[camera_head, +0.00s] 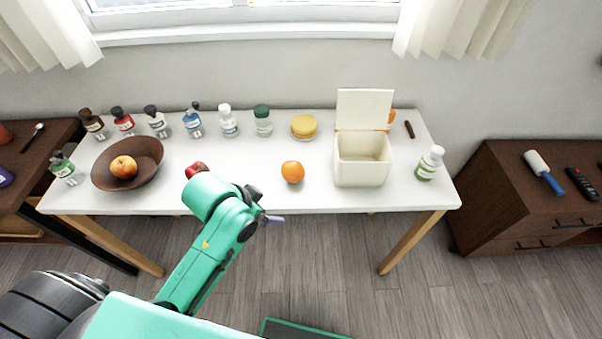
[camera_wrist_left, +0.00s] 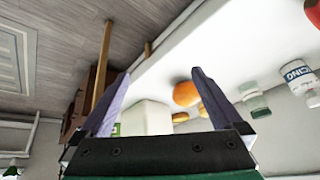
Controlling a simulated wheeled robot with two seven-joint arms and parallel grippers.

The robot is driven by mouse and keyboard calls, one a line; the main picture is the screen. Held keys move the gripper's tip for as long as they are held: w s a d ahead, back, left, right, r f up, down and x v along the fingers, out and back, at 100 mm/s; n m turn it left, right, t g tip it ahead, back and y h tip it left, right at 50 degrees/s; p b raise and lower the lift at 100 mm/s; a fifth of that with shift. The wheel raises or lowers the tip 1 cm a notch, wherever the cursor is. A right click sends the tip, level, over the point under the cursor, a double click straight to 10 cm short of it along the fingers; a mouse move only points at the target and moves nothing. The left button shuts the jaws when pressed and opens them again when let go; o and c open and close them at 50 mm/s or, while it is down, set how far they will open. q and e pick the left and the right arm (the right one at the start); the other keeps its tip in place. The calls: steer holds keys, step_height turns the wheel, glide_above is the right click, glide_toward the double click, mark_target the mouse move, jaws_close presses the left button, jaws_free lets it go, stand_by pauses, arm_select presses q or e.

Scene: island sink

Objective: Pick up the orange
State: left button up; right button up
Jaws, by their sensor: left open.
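The orange (camera_head: 292,172) sits on the white table, left of the white box and near the table's front edge. It also shows in the left wrist view (camera_wrist_left: 186,94), beyond the fingers and close to the right finger's tip in the picture. My left gripper (camera_head: 272,220) is at the table's front edge, to the left of and in front of the orange. In the left wrist view its two fingers (camera_wrist_left: 160,78) are spread apart with nothing held between them. My right gripper is not in view.
The white table (camera_head: 250,200) holds a lidded white box (camera_head: 361,170), a brown bowl (camera_head: 104,181) with fruit, a red fruit (camera_head: 196,169) by my arm, a yellow round item (camera_head: 304,126) and several bottles. A green-white bottle (camera_head: 430,163) stands at the right. Table around the orange is clear.

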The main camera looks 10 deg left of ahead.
arm_select(q)
step_height(320, 180, up, 2)
steer(key=w+d+m, duration=0.2)
steer(key=w+d, duration=0.1)
steer(key=m, duration=0.8)
glide_toward(290, 168)
steer(key=p+x, duration=0.1)
steer(key=x, duration=1)
steer(key=shift+s+f+p, duration=0.1)
steer(key=shift+p, duration=0.3)
steer(key=c, duration=1.3)
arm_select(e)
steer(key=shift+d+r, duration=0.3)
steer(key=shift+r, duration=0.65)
